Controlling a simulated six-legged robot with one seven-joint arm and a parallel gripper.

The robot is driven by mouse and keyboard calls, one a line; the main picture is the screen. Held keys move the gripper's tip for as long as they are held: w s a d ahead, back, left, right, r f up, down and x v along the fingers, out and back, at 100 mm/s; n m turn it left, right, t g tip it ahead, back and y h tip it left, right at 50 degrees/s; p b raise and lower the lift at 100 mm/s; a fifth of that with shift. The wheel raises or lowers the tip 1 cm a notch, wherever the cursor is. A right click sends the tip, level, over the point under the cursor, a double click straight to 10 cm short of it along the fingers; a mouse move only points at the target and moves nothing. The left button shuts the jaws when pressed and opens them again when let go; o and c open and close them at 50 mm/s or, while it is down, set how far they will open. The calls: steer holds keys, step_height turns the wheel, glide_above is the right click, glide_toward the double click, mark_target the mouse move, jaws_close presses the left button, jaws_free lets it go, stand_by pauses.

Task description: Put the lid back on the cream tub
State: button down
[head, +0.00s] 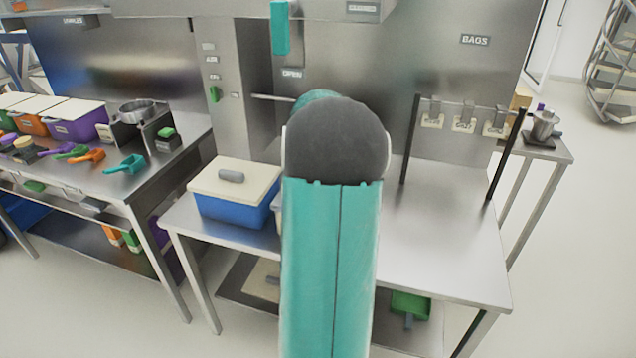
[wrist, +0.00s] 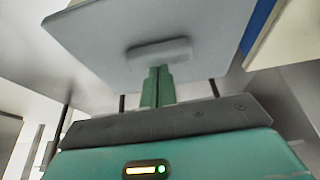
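In the wrist view a pale lid (wrist: 95,40) with a grey bar handle (wrist: 175,52) fills the upper middle. My gripper's teal fingers (wrist: 157,78) are close together and meet the handle; they look shut on it, though the exact contact is partly hidden. The lid covers whatever lies beneath it in that view. In the head view my teal arm hides the gripper and this lid. A sliver of a cream tub (head: 277,212) shows on the steel table at the arm's left edge, right of a blue tub; its top is mostly hidden.
The blue tub (head: 232,211) wears a cream lid (head: 255,178) with a grey handle. The steel table (head: 450,250) is clear on the right, with a black-post rack (head: 410,140) behind. Another cream lid (head: 258,288) and a green dustpan (head: 412,303) lie on the lower shelf.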

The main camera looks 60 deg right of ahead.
step_height(320, 180, up, 6)
steer(key=shift+r, duration=0.2)
stand_by(0.8)
stand_by(0.5)
steer(key=w+a+r+n+t, duration=0.1)
steer(key=w+a+r+n, duration=0.15)
steer(key=a, duration=0.75)
steer(key=w+a+r+n+t, duration=0.1)
steer(key=w+a+r+n, duration=0.2)
steer(key=a, duration=0.7)
steer(key=w+a+r+n+t, duration=0.15)
steer(key=w+a, duration=0.35)
steer(key=a, duration=0.5)
steer(key=s+a+f+n+y, duration=0.1)
steer(key=s+a+n, duration=0.3)
steer(key=a, duration=0.8)
steer(key=s+a+f+n+t+y, duration=0.1)
steer(key=s+a+n+y, duration=0.2)
steer(key=a, duration=1)
steer(key=s+n, duration=0.2)
steer(key=s, duration=0.1)
steer(key=shift+s+y, duration=0.3)
steer(key=shift+s, duration=0.05)
